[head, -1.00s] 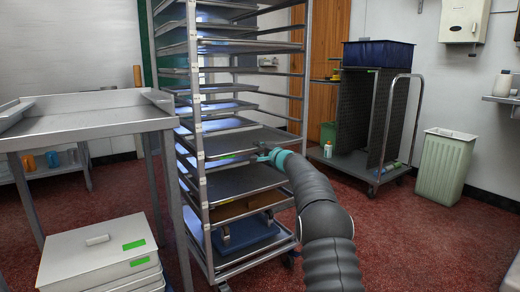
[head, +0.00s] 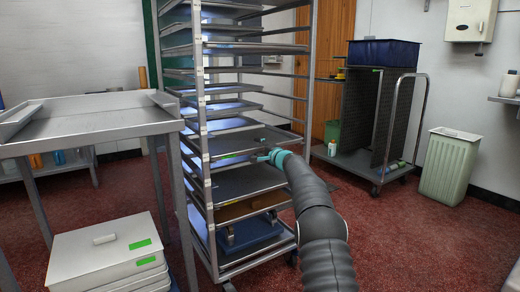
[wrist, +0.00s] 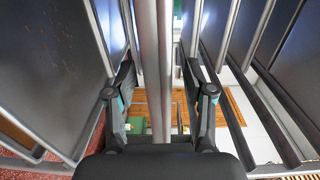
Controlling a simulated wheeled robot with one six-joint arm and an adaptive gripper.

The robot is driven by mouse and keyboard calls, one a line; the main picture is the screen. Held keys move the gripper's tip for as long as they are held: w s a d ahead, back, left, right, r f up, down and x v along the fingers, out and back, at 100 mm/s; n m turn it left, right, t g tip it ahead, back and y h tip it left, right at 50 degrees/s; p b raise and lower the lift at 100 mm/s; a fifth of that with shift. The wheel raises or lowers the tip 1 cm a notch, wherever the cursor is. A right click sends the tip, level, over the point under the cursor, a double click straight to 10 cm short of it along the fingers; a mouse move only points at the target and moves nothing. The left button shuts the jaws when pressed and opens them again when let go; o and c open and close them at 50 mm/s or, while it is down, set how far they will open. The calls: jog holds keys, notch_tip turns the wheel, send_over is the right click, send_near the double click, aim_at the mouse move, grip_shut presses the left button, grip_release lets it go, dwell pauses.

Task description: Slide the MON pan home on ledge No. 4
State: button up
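A tall metal rack (head: 202,120) holds several dark pans on ledges. A pan with a small green label (head: 228,155) sits on a middle ledge; its lettering is too small to read, so I cannot tell whether it is the MON pan. My gripper (head: 273,157) is at the right front of the rack, close to that pan's edge. In the wrist view, my gripper (wrist: 163,98) is open, its two black fingers apart on either side of a grey metal bar (wrist: 155,45). I cannot tell whether this bar is a pan rim or part of the rack. The ledge numbers are not readable.
A steel table (head: 95,125) stands close to the rack's left, with lidded white boxes (head: 85,250) below. A wheeled cart (head: 400,125) with a blue bin and a pale green bin (head: 450,165) stand at right. Red floor between is clear.

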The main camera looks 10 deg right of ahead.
jog(key=shift+f, duration=0.2)
jog(key=b+v, duration=0.5)
jog(key=b, duration=0.3)
jog(key=shift+s+d, duration=0.1)
jog(key=shift+s, duration=0.05)
jog(key=v, duration=0.1)
jog(key=b+v, duration=0.1)
jog(key=shift+s+d+r, duration=0.1)
jog(key=shift+s+r, duration=0.15)
jog(key=shift+s, duration=0.05)
dwell(0.8)
